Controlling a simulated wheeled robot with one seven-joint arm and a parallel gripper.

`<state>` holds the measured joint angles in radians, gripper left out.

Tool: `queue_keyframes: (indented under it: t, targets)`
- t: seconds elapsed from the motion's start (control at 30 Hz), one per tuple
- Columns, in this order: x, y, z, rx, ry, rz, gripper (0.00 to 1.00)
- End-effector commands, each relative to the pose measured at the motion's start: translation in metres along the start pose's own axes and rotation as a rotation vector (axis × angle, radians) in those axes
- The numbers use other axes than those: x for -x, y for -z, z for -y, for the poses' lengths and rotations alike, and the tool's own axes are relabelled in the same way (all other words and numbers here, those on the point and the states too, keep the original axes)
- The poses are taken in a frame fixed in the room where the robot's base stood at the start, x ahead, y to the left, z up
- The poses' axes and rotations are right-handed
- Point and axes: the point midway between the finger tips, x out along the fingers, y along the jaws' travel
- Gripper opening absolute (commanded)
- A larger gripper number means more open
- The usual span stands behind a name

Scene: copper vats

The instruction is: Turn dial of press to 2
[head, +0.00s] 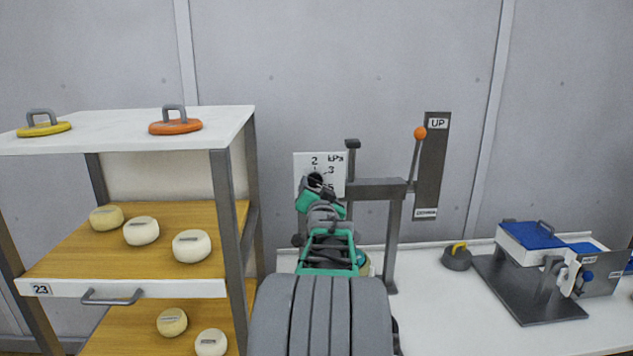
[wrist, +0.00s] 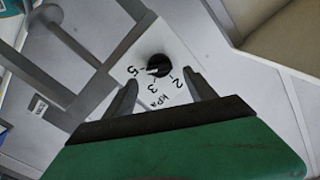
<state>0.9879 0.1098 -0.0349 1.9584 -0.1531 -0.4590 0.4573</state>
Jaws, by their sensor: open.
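The press (head: 380,188) stands on the white table, with a white dial panel (head: 335,160) marked 2, 3, 5 and kPa. The dial (wrist: 159,65) is a round black knob in the wrist view. Its light mark appears to face the 5 and 3 side, away from the 2; the exact setting is hard to tell. My gripper (wrist: 165,90) is open, with its fingers apart and the knob in line with the gap just beyond the tips. In the head view my gripper (head: 316,184) covers most of the knob. Contact is not visible.
The press lever with an orange ball (head: 420,133) stands beside the UP plate (head: 433,160). A shelf rack (head: 232,200) with pale cheeses is close on the left. A grey weight (head: 457,259) and a blue-lidded device (head: 535,240) sit on the right.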

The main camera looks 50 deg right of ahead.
Motion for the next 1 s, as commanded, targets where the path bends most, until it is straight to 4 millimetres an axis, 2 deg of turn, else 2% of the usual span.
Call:
queue_keyframes:
  t: [0.1, 0.2, 0.53, 1.0]
  targets:
    - [-0.022, 0.003, 0.001, 0.001, -0.001, 0.001, 0.65]
    - [-0.033, 0.002, 0.001, 0.001, -0.001, 0.001, 0.65]
    - [-0.038, 0.0, 0.0, 0.002, 0.0, 0.0, 0.64]
    - [-0.038, -0.001, 0.001, 0.002, 0.0, 0.001, 0.25]
